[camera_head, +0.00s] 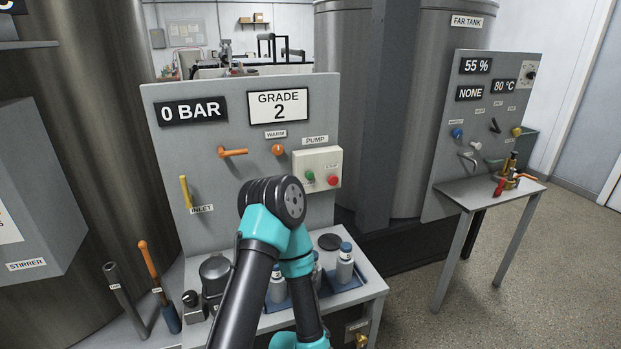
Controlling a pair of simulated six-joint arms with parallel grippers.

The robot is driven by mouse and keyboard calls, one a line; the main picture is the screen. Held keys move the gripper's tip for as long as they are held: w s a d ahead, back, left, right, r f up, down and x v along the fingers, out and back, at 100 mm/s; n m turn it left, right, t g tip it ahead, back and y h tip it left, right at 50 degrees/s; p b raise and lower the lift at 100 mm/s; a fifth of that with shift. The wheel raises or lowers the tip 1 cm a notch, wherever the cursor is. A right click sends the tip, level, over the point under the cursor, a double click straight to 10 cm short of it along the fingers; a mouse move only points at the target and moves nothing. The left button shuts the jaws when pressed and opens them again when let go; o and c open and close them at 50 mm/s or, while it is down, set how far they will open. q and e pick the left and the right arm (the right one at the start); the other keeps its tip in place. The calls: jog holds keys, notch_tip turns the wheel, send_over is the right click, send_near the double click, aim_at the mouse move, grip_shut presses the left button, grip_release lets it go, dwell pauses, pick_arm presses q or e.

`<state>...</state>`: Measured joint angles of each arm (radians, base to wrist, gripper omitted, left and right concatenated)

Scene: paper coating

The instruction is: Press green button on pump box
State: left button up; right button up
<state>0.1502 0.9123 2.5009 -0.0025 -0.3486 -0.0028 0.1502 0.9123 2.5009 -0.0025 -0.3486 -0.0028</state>
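The pump box (317,158) is a cream box on the grey panel, under a PUMP label. Its small green button (310,177) is on the left of its front, and a red button (333,181) is on the right. Both buttons are uncovered. A teal and black arm of mine rises from the bottom middle, its top joint below and left of the pump box and apart from the green button in the picture. Neither gripper's fingers show.
The panel (160,130) reads 0 BAR and GRADE 2. It bears an orange lever (233,153), an orange WARM knob (278,150) and a yellow INLET handle (185,191). Bottles (345,265) in a blue tray stand below, beside my arm. A second panel (440,180) is at right.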

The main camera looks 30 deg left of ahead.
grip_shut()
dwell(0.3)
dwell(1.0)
